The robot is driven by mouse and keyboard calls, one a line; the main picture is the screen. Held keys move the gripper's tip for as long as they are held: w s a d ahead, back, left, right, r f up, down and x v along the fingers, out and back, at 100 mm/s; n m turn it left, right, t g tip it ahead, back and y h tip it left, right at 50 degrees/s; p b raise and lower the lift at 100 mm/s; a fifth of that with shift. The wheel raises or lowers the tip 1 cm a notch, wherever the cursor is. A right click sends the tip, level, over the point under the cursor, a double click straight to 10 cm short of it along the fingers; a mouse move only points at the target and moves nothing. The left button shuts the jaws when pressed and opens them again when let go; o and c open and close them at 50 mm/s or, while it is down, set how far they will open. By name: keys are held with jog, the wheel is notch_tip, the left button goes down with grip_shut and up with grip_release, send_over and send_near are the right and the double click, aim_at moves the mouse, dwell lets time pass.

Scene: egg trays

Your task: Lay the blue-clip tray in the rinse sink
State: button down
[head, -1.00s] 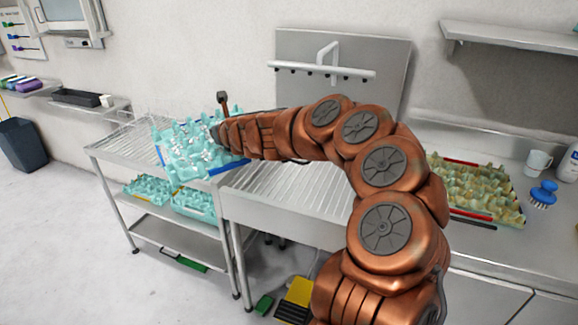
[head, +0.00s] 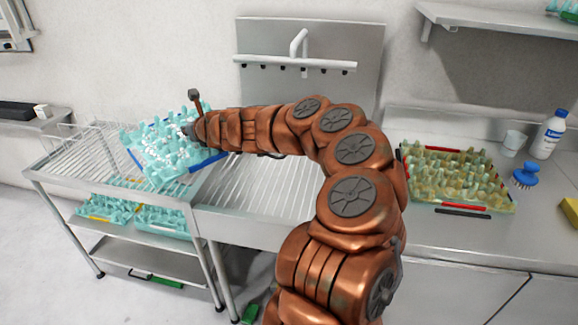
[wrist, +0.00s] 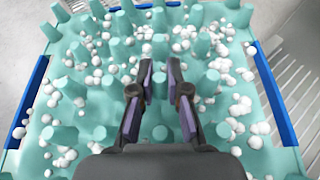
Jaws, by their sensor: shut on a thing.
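The blue-clip tray (head: 136,160) is teal with rows of pegs, white foam beads scattered over it and blue clips on its edges. In the head view it is tilted, over the right part of the wire rack cart and near the sink's left edge. My gripper (wrist: 163,72) is shut on the tray, its two fingers down among the pegs near the middle; the exact grip is partly hidden. The rinse sink (head: 290,205) is the ribbed steel basin right of the tray, below a white spray pipe. My arm hides part of it.
A dirty yellowish tray with red clips (head: 440,204) lies on the right counter, with a blue brush (head: 524,176) and white bottle (head: 549,135) beyond it. Teal trays (head: 165,220) sit on the cart's (head: 60,190) lower shelf. The visible sink basin is empty.

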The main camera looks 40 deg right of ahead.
jog(key=s+d+f, duration=0.2)
jog(key=d, duration=0.5)
jog(key=m+h, duration=0.2)
send_over(297, 164)
notch_tip(297, 164, down, 3)
jog(key=f, duration=0.9)
jog(key=shift+w+f, duration=0.2)
jog(key=shift+f, duration=0.1)
jog(key=c, duration=1.2)
grip_release()
jog(key=shift+o, duration=0.2)
jog(key=shift+s, duration=0.15)
jog(key=shift+s+a+r, duration=0.1)
jog(key=shift+s+r, duration=0.15)
jog(key=shift+s, duration=0.35)
jog(key=b+v, duration=0.1)
jog(key=v, duration=0.9)
jog(key=shift+s+a+r, duration=0.15)
jog(key=shift+r, duration=0.1)
